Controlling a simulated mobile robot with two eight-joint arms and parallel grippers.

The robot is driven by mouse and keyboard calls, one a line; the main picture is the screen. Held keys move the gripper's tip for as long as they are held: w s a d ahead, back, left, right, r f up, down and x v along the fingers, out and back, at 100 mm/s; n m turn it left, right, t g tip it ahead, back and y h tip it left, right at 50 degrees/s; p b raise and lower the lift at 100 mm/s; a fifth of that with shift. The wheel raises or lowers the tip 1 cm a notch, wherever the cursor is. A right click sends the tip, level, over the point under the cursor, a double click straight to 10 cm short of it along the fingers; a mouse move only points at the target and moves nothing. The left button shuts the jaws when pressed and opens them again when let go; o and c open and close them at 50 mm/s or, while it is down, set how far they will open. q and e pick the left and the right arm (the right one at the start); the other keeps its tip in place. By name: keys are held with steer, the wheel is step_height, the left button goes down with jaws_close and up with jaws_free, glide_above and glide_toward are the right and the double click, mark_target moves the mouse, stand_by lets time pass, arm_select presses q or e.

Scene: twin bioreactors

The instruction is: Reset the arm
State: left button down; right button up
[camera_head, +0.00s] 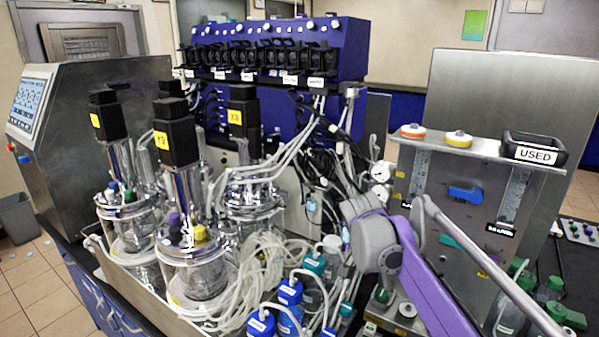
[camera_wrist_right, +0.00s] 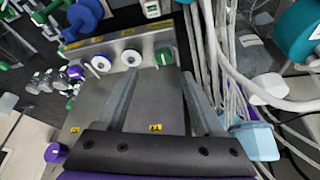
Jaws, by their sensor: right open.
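My right arm (camera_head: 425,285) comes in from the lower right of the head view, purple and grey. Its grey joint (camera_head: 376,241) is in front of the metal panel and the cables. I cannot make out its fingertips clearly in the head view. In the right wrist view my right gripper (camera_wrist_right: 161,78) has its two grey fingers apart, with nothing between them. Beyond them are a metal surface with yellow warning labels, a green cap (camera_wrist_right: 164,56) and white caps (camera_wrist_right: 131,57). My left gripper is not in view.
Blue-capped bottles (camera_head: 290,292) and loose white tubing (camera_head: 250,272) lie close left of the arm. A metal panel (camera_head: 470,190) with a black "USED" tray (camera_head: 535,137) stands at right.

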steer(key=s+a+f+n+t+y, duration=0.1)
steer(key=s+f+n, duration=0.4)
steer(key=s, duration=0.8)
steer(key=s+a+f+n+t+y, duration=0.2)
steer(key=s+f+n, duration=0.4)
steer(key=s+f, duration=0.3)
steer(key=s+a, duration=0.1)
steer(key=s, duration=0.3)
steer(key=shift+a+f+y, duration=0.2)
steer(key=shift+a+y, duration=0.1)
steer(key=shift+a, duration=0.05)
